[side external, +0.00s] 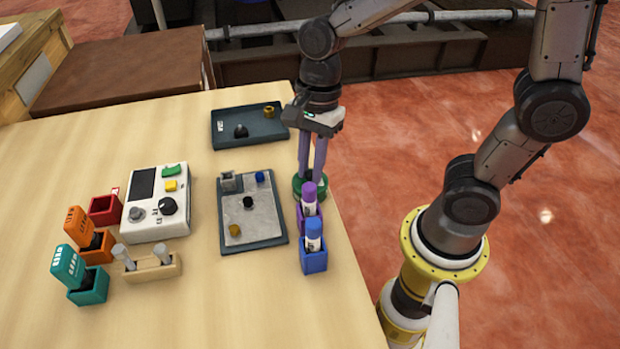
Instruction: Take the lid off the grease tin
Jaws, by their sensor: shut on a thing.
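The grease tin (298,190) looks like a small, round green container near the right edge of the table. It is partly hidden behind a purple holder and my fingers. My gripper (311,176) points straight down over it. Its two fingers are shut on the top of the tin, where the lid is. The lid is too small and too covered to tell apart clearly from the body, and I cannot tell whether there is a gap between them.
A purple holder (318,213) and a blue holder (314,262), each with a capped stick, stand just in front of the tin. A grey tray (266,233) with small parts lies to its left. A dark tray (230,137) lies behind. The table's right edge is close.

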